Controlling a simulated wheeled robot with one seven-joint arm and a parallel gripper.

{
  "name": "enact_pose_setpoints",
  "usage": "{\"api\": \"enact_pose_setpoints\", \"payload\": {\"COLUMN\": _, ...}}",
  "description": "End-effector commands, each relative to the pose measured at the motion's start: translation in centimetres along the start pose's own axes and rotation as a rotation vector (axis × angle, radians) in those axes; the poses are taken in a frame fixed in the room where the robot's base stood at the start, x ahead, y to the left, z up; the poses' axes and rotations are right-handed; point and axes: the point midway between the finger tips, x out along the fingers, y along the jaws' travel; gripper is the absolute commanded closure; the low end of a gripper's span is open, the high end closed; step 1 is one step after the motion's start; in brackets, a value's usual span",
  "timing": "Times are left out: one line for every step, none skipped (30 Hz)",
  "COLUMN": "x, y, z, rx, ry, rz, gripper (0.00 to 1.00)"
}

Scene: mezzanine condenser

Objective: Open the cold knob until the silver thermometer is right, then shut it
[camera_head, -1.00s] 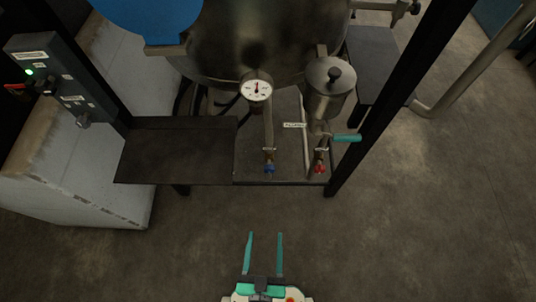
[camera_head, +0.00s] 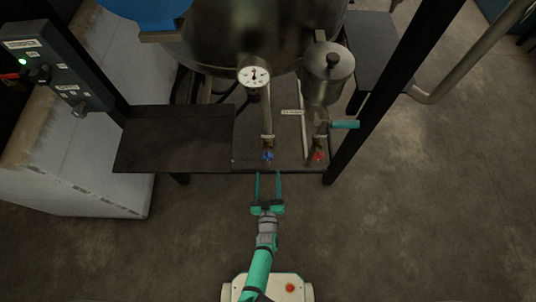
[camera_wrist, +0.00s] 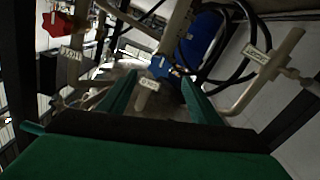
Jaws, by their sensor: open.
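A blue knob (camera_head: 268,156) sits low on a vertical pipe at the stand's front edge; it also shows in the wrist view (camera_wrist: 160,68). A red knob (camera_head: 319,156) is on the pipe to its right. A round dial thermometer (camera_head: 254,77) with a white face and metal rim is above the blue knob; its needle points roughly upward, but its scale is too small to read. My gripper (camera_head: 268,175) is open and empty, just in front of and below the blue knob. In the wrist view the knob appears between the finger tips, not visibly gripped.
A dark shelf (camera_head: 175,138) is left of the blue knob. A teal-handled lever (camera_head: 345,124) and a black post (camera_head: 386,95) stand right. A lidded metal pot (camera_head: 328,72) is above the red knob. A control box (camera_head: 55,70) is far left. The front floor is clear.

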Motion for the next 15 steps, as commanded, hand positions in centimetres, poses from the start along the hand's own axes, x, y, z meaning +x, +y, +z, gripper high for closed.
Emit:
{"api": "enact_pose_setpoints", "payload": {"x": 0.3, "y": 0.1, "z": 0.2, "rx": -0.003, "ry": 0.001, "rz": -0.001, "gripper": 0.42}}
{"api": "enact_pose_setpoints", "payload": {"x": 0.5, "y": 0.2, "z": 0.2, "rx": -0.005, "ry": 0.002, "rz": -0.002, "gripper": 0.42}}
{"api": "enact_pose_setpoints", "payload": {"x": 0.7, "y": 0.2, "z": 0.3, "rx": -0.005, "ry": 0.002, "rz": -0.002, "gripper": 0.42}}
{"api": "enact_pose_setpoints", "payload": {"x": 0.9, "y": 0.2, "z": 0.3, "rx": -0.005, "ry": 0.002, "rz": -0.002, "gripper": 0.42}}
{"api": "enact_pose_setpoints", "payload": {"x": 1.1, "y": 0.2, "z": 0.3, "rx": -0.005, "ry": 0.002, "rz": -0.003, "gripper": 0.42}}
{"api": "enact_pose_setpoints", "payload": {"x": 1.5, "y": 0.1, "z": 0.3, "rx": -0.004, "ry": 0.002, "rz": -0.003, "gripper": 0.42}}
{"api": "enact_pose_setpoints", "payload": {"x": 1.9, "y": 0.2, "z": 0.3, "rx": -0.004, "ry": 0.002, "rz": -0.002, "gripper": 0.42}}
{"api": "enact_pose_setpoints", "payload": {"x": 2.3, "y": 0.2, "z": 0.2, "rx": -0.004, "ry": 0.003, "rz": -0.001, "gripper": 0.42}}
{"api": "enact_pose_setpoints", "payload": {"x": 3.0, "y": 0.3, "z": 0.2, "rx": -0.004, "ry": 0.002, "rz": -0.001, "gripper": 0.42}}
{"api": "enact_pose_setpoints", "payload": {"x": 3.5, "y": 0.3, "z": 0.3, "rx": -0.005, "ry": 0.002, "rz": -0.001, "gripper": 0.42}}
{"api": "enact_pose_setpoints", "payload": {"x": 4.0, "y": 0.3, "z": 0.3, "rx": -0.004, "ry": 0.002, "rz": -0.001, "gripper": 0.42}}
{"api": "enact_pose_setpoints", "payload": {"x": 4.8, "y": 0.3, "z": 0.2, "rx": -0.005, "ry": 0.003, "rz": -0.001, "gripper": 0.42}}
{"api": "enact_pose_setpoints", "payload": {"x": 5.3, "y": 0.3, "z": 0.2, "rx": -0.005, "ry": 0.003, "rz": -0.001, "gripper": 0.42}}
{"api": "enact_pose_setpoints", "payload": {"x": 5.9, "y": 0.3, "z": 0.2, "rx": -0.005, "ry": 0.002, "rz": -0.001, "gripper": 0.42}}
{"api": "enact_pose_setpoints", "payload": {"x": 6.6, "y": 0.3, "z": 0.2, "rx": -0.004, "ry": 0.002, "rz": -0.001, "gripper": 0.42}}
